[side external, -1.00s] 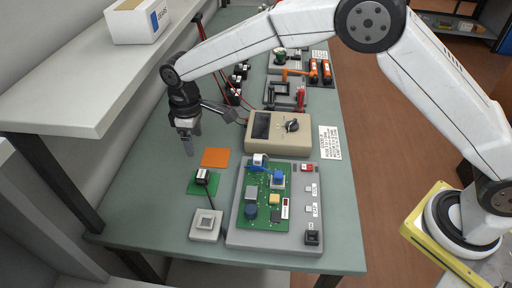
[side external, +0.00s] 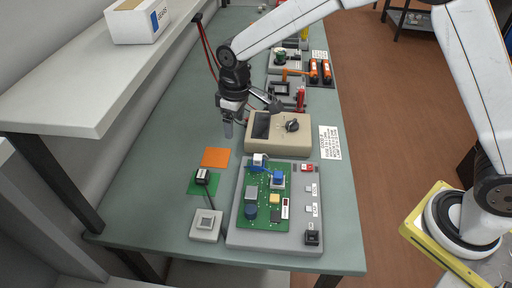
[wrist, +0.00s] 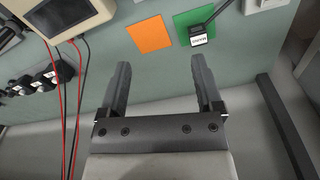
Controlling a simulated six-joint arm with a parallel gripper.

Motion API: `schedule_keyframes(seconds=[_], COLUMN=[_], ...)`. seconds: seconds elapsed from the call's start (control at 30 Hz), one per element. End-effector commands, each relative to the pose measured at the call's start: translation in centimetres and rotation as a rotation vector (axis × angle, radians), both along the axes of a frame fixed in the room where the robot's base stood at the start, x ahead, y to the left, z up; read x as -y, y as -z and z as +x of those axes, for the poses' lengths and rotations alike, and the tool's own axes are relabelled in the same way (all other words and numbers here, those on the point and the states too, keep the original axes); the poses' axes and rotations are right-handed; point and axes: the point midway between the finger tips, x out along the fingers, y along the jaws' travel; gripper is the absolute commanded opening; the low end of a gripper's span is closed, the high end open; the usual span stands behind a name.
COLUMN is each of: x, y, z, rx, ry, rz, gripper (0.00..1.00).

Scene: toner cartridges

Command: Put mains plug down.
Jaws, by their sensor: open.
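The mains plug (side external: 203,176) is black with a white label. It sits on a green square (side external: 194,188), with its dark cord leading to a pale grey box (side external: 207,224). In the wrist view the plug (wrist: 198,36) lies on the green square (wrist: 184,29), beyond the right fingertip. My gripper (side external: 228,132) is above the bench beside the beige meter, clear of the plug. In the wrist view my gripper (wrist: 160,62) has its fingers wide apart, with nothing between them.
An orange square (side external: 215,157) lies bare beside the green one. The beige meter (side external: 262,148) stands right of my gripper, with red and black leads (wrist: 74,110). A grey tray (side external: 275,243) with a green circuit board is in front. A shelf (side external: 110,75) runs along the left.

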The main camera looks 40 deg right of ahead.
Motion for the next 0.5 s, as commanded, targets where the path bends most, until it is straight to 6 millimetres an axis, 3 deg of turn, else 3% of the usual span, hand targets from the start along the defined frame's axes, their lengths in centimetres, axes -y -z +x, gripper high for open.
schedule_keyframes(seconds=[0.2,0.5], x=[5.5,11.7], y=[-0.8,-0.9], z=[-3.8,-10.6], rx=[0.04,0.095], ry=[0.146,0.34], rz=[0.017,0.038], gripper=[0.84,0.84])
